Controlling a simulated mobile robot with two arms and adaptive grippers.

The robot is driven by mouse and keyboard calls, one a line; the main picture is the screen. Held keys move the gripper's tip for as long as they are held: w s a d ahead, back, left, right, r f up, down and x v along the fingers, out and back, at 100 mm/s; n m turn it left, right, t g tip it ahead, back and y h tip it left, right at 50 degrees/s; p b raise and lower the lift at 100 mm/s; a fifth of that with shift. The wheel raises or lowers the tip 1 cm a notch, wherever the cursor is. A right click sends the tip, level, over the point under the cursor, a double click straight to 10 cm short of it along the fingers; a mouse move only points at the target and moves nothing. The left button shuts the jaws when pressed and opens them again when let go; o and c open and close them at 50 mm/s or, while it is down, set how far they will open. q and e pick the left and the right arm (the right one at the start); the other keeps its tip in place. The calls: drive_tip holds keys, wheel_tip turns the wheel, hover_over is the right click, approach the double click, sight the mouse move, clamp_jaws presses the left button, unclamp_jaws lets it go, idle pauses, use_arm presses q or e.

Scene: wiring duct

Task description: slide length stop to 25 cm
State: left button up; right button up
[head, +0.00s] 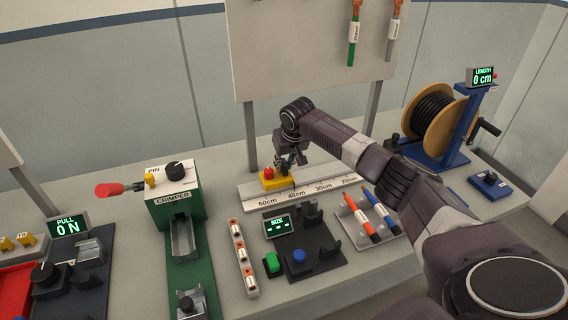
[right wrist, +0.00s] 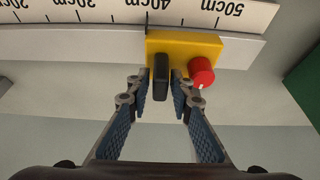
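The length stop is a yellow block (head: 276,181) with a red knob (head: 268,173) and a black upright handle. It sits on the pale ruler rail (head: 325,189), near the 40 cm mark on the 50 cm side. In the right wrist view the yellow block (right wrist: 212,45) has its thin dark pointer by the 40 cm label, and the black handle (right wrist: 161,75) stands toward me. My right gripper (right wrist: 162,92) is open, its fingers on either side of the handle with small gaps visible. In the head view the right gripper (head: 288,160) partly hides the stop. My left gripper is not in view.
A cable spool (head: 432,115) with a display reading 0 cm stands at the right. A green crimper (head: 175,200) is left of the rail. The rail toward 20 cm looks clear.

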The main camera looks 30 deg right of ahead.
drive_tip(key=shift+f, duration=0.2)
clamp_jaws()
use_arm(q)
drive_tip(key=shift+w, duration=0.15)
use_arm(e)
drive_tip(key=shift+d, duration=0.15)
drive_tip(key=s+d, duration=0.1)
drive_tip(key=d, duration=0.3)
drive_tip(key=s+d, duration=0.1)
drive_tip(key=d, duration=0.4)
drive_tip(key=s+d+b, duration=0.1)
drive_tip(key=d, duration=0.3)
drive_tip(key=shift+d+f, duration=0.1)
drive_tip(key=shift+d, duration=0.25)
drive_tip(key=shift+s+d, duration=0.2)
drive_tip(key=shift+d, duration=0.15)
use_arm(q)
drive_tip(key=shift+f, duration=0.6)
